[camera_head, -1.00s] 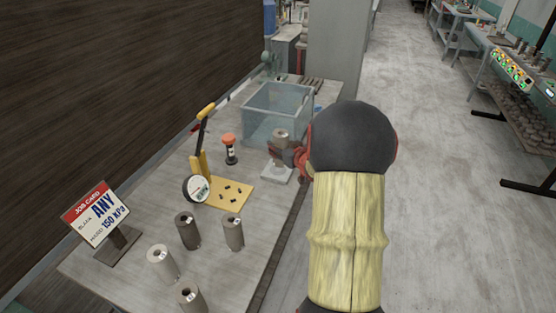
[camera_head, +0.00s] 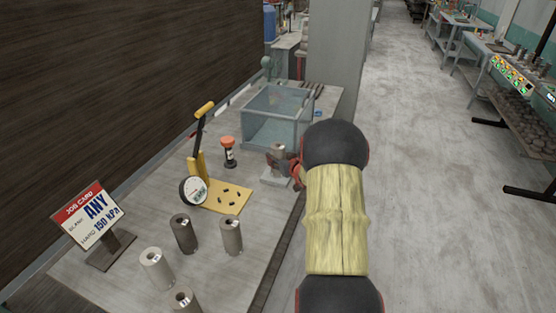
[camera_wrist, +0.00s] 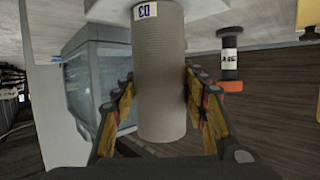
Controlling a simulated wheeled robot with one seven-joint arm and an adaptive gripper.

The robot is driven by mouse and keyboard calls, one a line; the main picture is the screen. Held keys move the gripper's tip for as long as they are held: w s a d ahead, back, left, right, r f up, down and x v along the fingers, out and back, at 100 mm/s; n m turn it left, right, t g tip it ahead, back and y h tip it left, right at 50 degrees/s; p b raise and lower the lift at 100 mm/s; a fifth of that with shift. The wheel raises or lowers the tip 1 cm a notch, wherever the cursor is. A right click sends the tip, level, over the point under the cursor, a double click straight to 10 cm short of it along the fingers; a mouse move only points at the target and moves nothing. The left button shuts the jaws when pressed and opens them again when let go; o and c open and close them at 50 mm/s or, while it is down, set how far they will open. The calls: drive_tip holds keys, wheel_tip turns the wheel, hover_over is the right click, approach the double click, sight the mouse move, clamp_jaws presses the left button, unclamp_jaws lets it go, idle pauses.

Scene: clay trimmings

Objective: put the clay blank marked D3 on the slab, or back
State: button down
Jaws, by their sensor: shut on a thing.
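The clay blank marked D3 (camera_wrist: 160,85) is a grey cylinder with a white label, upright between the fingers in the wrist view. My gripper (camera_wrist: 163,105) is shut on it. In the head view the blank (camera_head: 279,150) stands over the pale slab (camera_head: 270,182) near the table's right edge, with my gripper (camera_head: 277,160) around it. My gripper hides the blank's lower part there, so I cannot tell if it touches the slab. The slab also shows as a pale patch in the wrist view (camera_wrist: 210,6).
A clear bin (camera_head: 262,120) stands behind the slab. A yellow lever tool with a dial (camera_head: 193,189), an orange-topped bottle (camera_head: 228,152) and several hollow blanks (camera_head: 231,237) stand left and in front. A job card (camera_head: 90,215) reads ANY, 150 kPa.

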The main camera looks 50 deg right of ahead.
drive_tip(key=shift+r, duration=0.2)
drive_tip(key=c, duration=1)
unclamp_jaws()
drive_tip(key=shift+f, duration=0.25)
drive_tip(key=shift+r, duration=0.1)
